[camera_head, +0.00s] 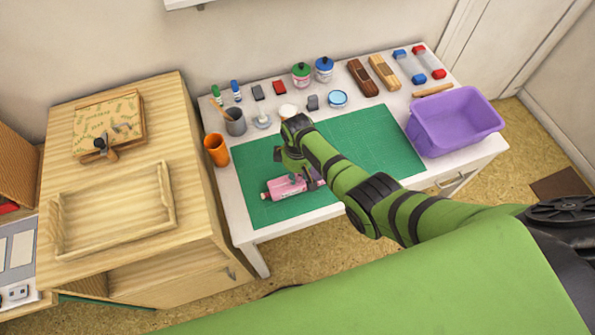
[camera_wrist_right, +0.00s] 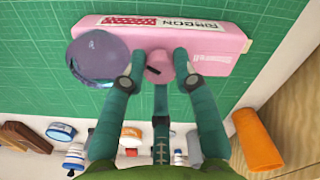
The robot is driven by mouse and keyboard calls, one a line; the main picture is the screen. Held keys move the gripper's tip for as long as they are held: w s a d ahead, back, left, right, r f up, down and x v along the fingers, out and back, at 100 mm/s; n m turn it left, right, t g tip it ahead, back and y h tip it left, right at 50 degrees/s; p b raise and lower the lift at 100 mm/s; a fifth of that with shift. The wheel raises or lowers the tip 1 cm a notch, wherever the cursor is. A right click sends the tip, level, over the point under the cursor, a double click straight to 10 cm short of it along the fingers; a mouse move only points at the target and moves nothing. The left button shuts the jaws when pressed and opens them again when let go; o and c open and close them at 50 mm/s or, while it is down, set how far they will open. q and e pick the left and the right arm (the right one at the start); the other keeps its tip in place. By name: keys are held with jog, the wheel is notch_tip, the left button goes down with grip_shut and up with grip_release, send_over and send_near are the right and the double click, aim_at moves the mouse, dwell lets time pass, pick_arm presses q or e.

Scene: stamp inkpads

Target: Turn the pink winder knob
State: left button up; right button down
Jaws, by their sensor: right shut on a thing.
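A pink ribbon winder (camera_head: 287,187) lies on the green cutting mat (camera_head: 391,154). In the right wrist view the winder's pink body (camera_wrist_right: 222,45) carries a white and red label, and a purple-grey round piece (camera_wrist_right: 99,57) sits at its left end. The pink knob (camera_wrist_right: 159,67), with a dark mark on it, is on the near side of the body. My right gripper (camera_wrist_right: 160,72) has one finger on each side of the knob and is shut on it. In the head view my right gripper (camera_head: 291,165) partly covers the winder. My left gripper is not in view.
A purple bin (camera_head: 455,119) stands at the table's right. An orange cup (camera_head: 216,149) and a grey pot (camera_head: 235,122) stand to the left. Jars, stamps and wooden blocks line the back. The mat right of the winder is mostly clear beneath my arm.

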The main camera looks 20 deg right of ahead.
jog(key=shift+n, duration=1.2)
jog(key=c, duration=0.9)
grip_release()
jog(key=shift+c, duration=0.2)
